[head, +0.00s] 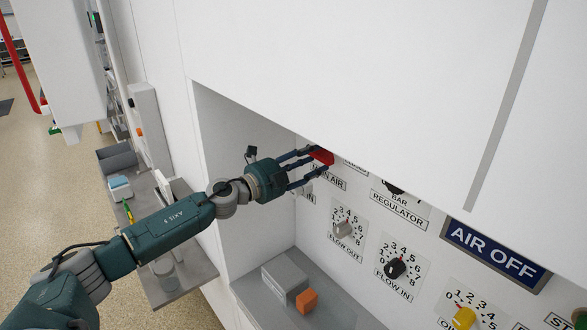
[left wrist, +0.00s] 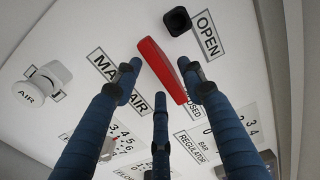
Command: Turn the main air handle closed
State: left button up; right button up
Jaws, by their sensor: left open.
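The red main air handle (head: 322,156) is on the white panel inside the recess, above the MAIN AIR label. In the left wrist view the handle (left wrist: 163,72) lies diagonally, with its lower end by the partly hidden CLOSED label (left wrist: 194,112). The OPEN label (left wrist: 207,35) is above and to the right, beside a black square block (left wrist: 178,20). My left gripper (head: 312,164) is open, its fingertips at the handle with fingers on both sides. I cannot tell whether they touch it. My right gripper is not in view.
Below the handle are the FLOW OUT knob (head: 344,230), black FLOW IN knob (head: 396,267) and yellow knob (head: 464,317). An AIR OFF sign (head: 495,255) is at right. A grey box (head: 285,277) and orange block (head: 307,300) sit on the recess ledge. A white cabinet overhangs above.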

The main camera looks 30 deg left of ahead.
pick_arm(q)
jog(key=v, duration=1)
dwell(0.3)
